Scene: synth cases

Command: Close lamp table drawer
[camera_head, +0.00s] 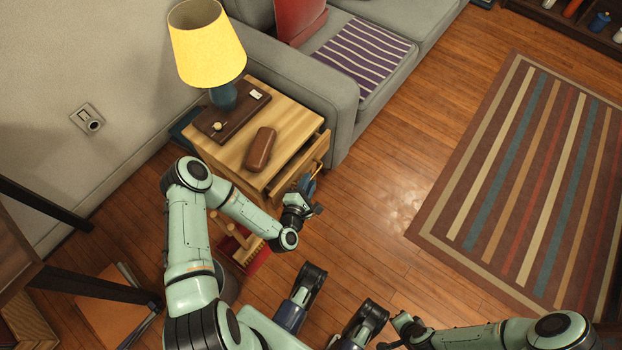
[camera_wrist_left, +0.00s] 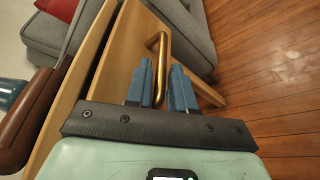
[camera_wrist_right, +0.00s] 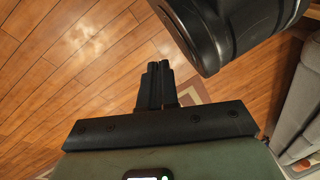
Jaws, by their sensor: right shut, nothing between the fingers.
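The wooden lamp table (camera_head: 235,153) stands against the sofa's arm. Its drawer (camera_head: 312,153) is partly pulled out, with a dark gap behind its front. A brass handle (camera_head: 319,167) is on the drawer front; it shows large in the left wrist view (camera_wrist_left: 164,48). My left gripper (camera_head: 306,186) is at the drawer front. In the left wrist view its blue fingers (camera_wrist_left: 160,85) stand slightly apart with the handle between them; whether they press on it is unclear. My right gripper (camera_wrist_right: 157,85) is shut and empty above the floor, away from the table.
A yellow-shaded lamp (camera_head: 207,50), a dark book-like item (camera_head: 232,118) and a brown case (camera_head: 261,149) are on the tabletop. The grey sofa (camera_head: 345,100) adjoins the table. A red item (camera_head: 258,262) lies on the floor below. Wooden floor right of the table is clear up to the striped rug (camera_head: 520,190).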

